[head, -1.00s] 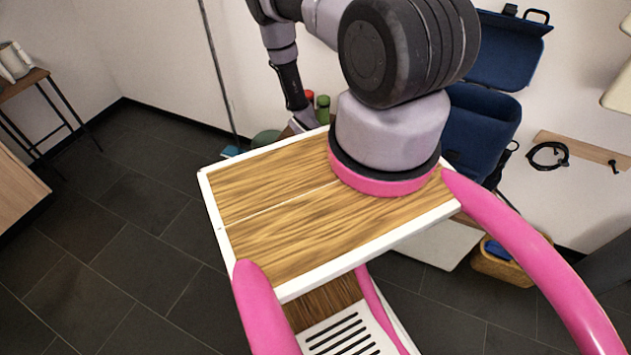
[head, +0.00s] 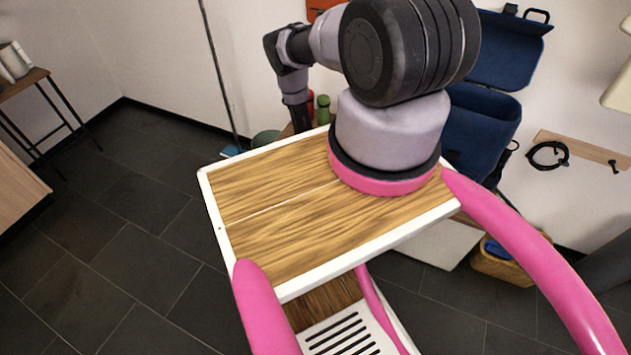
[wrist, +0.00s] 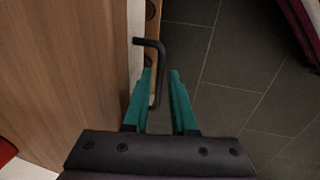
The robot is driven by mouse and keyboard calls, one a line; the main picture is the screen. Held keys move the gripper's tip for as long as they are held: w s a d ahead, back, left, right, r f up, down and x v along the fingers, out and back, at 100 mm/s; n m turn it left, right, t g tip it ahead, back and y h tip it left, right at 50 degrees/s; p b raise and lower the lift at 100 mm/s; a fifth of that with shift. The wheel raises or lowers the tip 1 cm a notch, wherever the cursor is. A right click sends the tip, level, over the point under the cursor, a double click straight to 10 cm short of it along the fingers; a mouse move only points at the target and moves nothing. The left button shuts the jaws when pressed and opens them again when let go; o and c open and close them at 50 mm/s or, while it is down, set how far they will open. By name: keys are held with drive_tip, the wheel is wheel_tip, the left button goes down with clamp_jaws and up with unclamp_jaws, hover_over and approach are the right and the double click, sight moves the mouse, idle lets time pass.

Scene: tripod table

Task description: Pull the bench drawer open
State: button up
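In the wrist view, a black bar handle (wrist: 161,62) stands out from a narrow white front (wrist: 135,30) beside a broad wooden surface (wrist: 60,70), apparently the bench with its drawer. My gripper (wrist: 160,72) has two teal fingers, open, with the handle's long bar between them. A gap shows between the bar and the right finger; the left finger is close to the bar, and I cannot tell if it touches. The drawer front is seen nearly edge-on, and no opening shows. In the head view, my gripper and the handle are hidden behind my own arm and body.
Dark tiled floor (wrist: 235,100) lies open to the right of the handle in the wrist view. In the head view, a green bottle (head: 323,108) stands behind my body, a blue case (head: 480,130) is at right, and a wicker basket (head: 505,268) is on the floor.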

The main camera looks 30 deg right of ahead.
clamp_jaws()
idle(1.4)
